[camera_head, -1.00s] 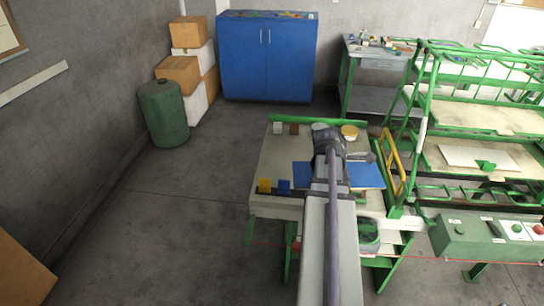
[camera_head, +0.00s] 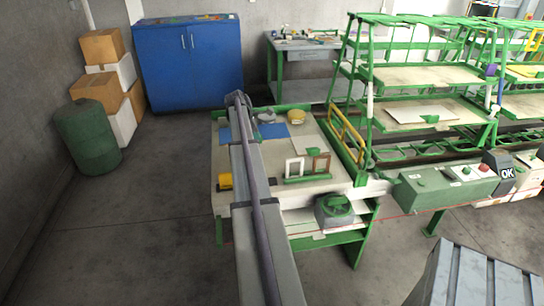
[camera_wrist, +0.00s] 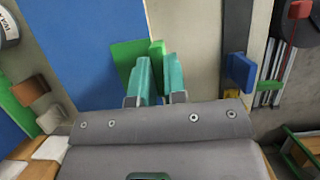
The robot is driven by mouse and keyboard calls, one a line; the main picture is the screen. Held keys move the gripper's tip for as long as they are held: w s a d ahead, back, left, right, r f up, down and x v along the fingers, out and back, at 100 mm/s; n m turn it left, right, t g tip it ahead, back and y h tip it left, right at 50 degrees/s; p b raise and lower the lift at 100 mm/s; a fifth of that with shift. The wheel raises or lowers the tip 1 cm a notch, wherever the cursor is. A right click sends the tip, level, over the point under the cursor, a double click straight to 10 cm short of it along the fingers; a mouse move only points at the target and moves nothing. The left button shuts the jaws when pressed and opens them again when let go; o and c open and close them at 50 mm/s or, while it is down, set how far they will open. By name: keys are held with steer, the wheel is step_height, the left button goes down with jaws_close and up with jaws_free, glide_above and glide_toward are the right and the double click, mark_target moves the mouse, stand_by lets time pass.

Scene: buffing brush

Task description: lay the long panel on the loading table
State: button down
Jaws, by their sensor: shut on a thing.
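The long panel is a flat blue sheet (camera_head: 272,131) low over the back of the loading table (camera_head: 240,200); my arm crosses in front of its middle. I cannot tell whether it touches the tabletop. In the wrist view the blue panel (camera_wrist: 85,45) fills the upper left, with a green piece at its edge. My gripper (camera_wrist: 157,65) is shut on a thin green part beside that edge, which looks like the panel's grip. In the head view my gripper (camera_head: 266,118) is small and partly hidden.
A green holder carries a white frame (camera_head: 295,167) and a brown frame (camera_head: 320,163) at the table's front right. A yellow block (camera_head: 225,181) stands on the left edge and a round yellow thing (camera_head: 297,117) at the back. A yellow rail (camera_head: 346,135) and green rack (camera_head: 425,75) stand right.

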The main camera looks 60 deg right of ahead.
steer(key=shift+w+d+f, duration=0.25)
steer(key=shift+w+d, duration=0.3)
steer(key=shift+w, duration=0.1)
step_height(320, 180, down, 10)
steer(key=b, duration=1)
steer(key=shift+a+f+b, duration=0.1)
steer(key=shift+f+b, duration=0.15)
steer(key=shift+b, duration=0.05)
steer(key=shift+s+r+p, duration=0.1)
steer(key=shift+r+p, duration=0.2)
steer(key=shift+r, duration=0.05)
steer(key=shift+f, duration=0.3)
steer(key=c, duration=1.2)
jaws_free()
steer(key=shift+r, duration=0.1)
steer(key=shift+o, duration=0.2)
